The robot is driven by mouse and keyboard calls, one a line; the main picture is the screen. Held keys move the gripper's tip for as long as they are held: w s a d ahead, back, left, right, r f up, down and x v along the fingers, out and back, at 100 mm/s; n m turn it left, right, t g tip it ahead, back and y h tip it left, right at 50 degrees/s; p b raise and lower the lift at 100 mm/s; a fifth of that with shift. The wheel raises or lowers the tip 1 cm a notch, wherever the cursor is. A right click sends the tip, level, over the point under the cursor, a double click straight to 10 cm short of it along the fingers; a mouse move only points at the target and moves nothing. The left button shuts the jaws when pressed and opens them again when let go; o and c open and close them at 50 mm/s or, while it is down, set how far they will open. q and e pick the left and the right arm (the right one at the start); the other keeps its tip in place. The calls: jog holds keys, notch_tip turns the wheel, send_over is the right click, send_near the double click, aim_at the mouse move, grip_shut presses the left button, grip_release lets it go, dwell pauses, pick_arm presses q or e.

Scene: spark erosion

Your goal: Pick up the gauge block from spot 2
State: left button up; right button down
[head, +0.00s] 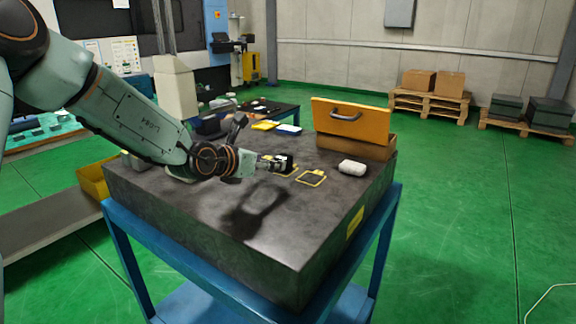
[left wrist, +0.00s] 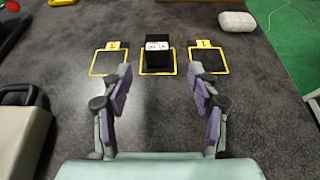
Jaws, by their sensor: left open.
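A dark block with a pale marked top (left wrist: 157,46), which looks like the gauge block, stands in the middle of three yellow-outlined squares in the left wrist view. The middle square (left wrist: 158,74) has its label hidden; the left square (left wrist: 108,62) and right square (left wrist: 208,60) are empty, and their small tags are hard to read. My left gripper (left wrist: 162,82) is open, its fingers apart and short of the block with nothing between them. In the head view, my left gripper (head: 272,163) is low over the plate near the squares. My right gripper is not in view.
The dark stone plate (head: 210,215) rests on a blue stand (head: 225,299). A white rounded item (head: 352,167) lies right of the squares, before an open orange-lidded wooden case (head: 352,122). A grey, black-handled object (left wrist: 22,130) stands left in the wrist view.

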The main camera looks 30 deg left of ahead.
aim_at(280, 158)
pick_arm(q)
jog(key=shift+x, duration=0.8)
jog(key=shift+r+b+x, duration=0.15)
jog(key=shift+b+x, duration=0.05)
jog(key=shift+x, duration=1.1)
jog(key=shift+r+b+x, duration=0.1)
jog(key=shift+b+x, duration=0.1)
jog(key=shift+x, duration=1.1)
jog(key=shift+w+a, duration=0.15)
jog(key=shift+r, duration=0.1)
jog(key=shift+c, duration=0.5)
grip_shut()
